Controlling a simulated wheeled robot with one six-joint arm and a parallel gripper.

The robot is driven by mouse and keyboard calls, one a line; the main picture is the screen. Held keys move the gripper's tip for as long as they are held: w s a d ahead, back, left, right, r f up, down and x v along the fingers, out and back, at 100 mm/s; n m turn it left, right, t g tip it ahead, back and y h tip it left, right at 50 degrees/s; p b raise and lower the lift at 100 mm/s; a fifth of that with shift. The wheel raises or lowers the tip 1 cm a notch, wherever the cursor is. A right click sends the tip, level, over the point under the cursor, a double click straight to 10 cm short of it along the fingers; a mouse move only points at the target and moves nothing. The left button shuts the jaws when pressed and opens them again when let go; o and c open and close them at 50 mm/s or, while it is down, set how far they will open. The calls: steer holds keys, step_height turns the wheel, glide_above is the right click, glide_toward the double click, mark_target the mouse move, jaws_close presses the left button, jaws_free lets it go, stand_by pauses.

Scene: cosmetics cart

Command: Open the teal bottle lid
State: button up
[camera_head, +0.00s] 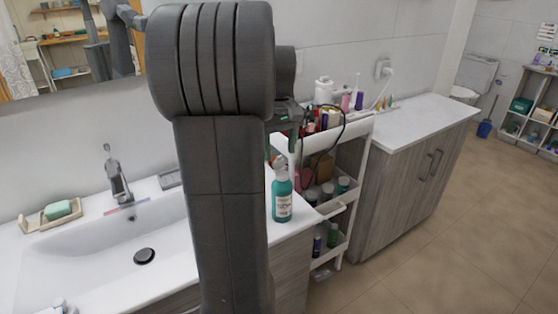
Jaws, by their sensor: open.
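The teal bottle (282,199) stands upright on the right end of the white sink counter, close to the edge. It has a pale label and a whitish lid (281,163) on top. The lid appears to be on the bottle; its details are too small to tell. My gripper (288,128) shows only partly behind my dark grey arm, above the bottle and a little apart from the lid. It is open, and nothing shows between its fingers.
A white cart (361,132) with several cosmetics stands right of the counter, a dark cable looping over it. The sink basin (85,258), faucet (117,174) and green soap (58,209) lie left. A wooden cabinet (405,182) stands right. The floor at right is clear.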

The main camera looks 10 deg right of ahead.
mark_target(279, 159)
steer(key=shift+f, duration=2.05)
steer(key=shift+r, duration=0.1)
steer(key=c, duration=1)
